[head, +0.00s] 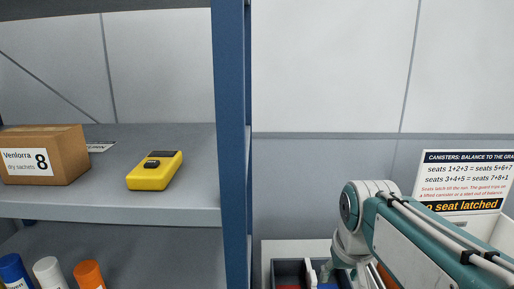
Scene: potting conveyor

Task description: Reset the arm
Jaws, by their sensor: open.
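My arm comes in from the lower right, with its pale and teal links bent downward at a joint. My gripper (327,271) is low at the bottom edge, over a dark compartmented tray (288,267). Only a small pale part of it shows; the rest is hidden by my arm or cut off by the frame. I see nothing held in it.
A blue shelf post (231,130) stands left of my arm. The upper shelf (110,208) holds a cardboard box (66,158) and a yellow device (155,171). Several coloured-capped bottles (48,272) stand below. A sign (465,182) is at right. The wall area above my arm is clear.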

